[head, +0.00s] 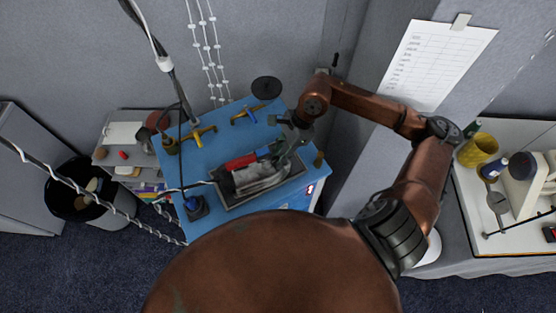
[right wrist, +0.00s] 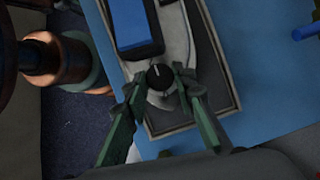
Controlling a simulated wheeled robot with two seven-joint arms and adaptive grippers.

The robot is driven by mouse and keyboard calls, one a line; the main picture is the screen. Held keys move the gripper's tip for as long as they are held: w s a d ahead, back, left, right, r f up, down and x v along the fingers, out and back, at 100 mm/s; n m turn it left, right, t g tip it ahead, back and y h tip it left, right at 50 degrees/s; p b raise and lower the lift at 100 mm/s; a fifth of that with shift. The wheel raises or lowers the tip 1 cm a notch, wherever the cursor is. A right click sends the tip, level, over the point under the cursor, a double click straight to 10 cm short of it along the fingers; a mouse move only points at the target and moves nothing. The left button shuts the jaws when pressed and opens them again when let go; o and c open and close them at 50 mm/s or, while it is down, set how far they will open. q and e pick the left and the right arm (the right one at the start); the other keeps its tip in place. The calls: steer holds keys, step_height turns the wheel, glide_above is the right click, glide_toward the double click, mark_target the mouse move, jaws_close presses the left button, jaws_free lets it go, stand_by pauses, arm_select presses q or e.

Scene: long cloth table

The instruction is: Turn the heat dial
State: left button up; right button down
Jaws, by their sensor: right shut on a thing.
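The heat dial (right wrist: 159,77) is a small round black knob with a pale mark, on the end of a pale grey device in the right wrist view. The device (head: 262,178) lies in a dark shallow tray (head: 232,201) on the blue table in the head view. My right gripper (right wrist: 158,84) has its green fingertips on either side of the dial and is shut on it. In the head view my right gripper (head: 286,148) reaches down over the right end of the device, and the dial is hidden there. My left gripper is not in view.
The blue tabletop (head: 210,155) holds yellow-handled clamps (head: 197,138) behind the tray and a black disc (head: 267,87) at the back. A dark bin (head: 75,190) stands at left. A white table (head: 520,228) with a yellow mug (head: 478,150) is at right.

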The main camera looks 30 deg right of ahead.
steer(key=m+t+b, duration=0.1)
steer(key=m+b, duration=0.1)
steer(key=m+t+h+b, duration=0.1)
steer(key=m+b, duration=0.5)
steer(key=shift+s+a+f+t+h, duration=0.2)
steer(key=shift+t+h, duration=0.1)
steer(key=shift+t, duration=0.1)
steer(key=shift+s+r+m+t+h+b, duration=0.15)
steer(key=shift+m+h+b, duration=0.15)
steer(key=shift+m+b, duration=0.6)
steer(key=shift+w+m+t+h+b, duration=0.15)
steer(key=shift+m+h+b, duration=0.15)
steer(key=shift+m+b, duration=0.55)
steer(key=shift+s+m, duration=0.1)
steer(key=shift+m, duration=0.25)
steer(key=c, duration=1.6)
jaws_free()
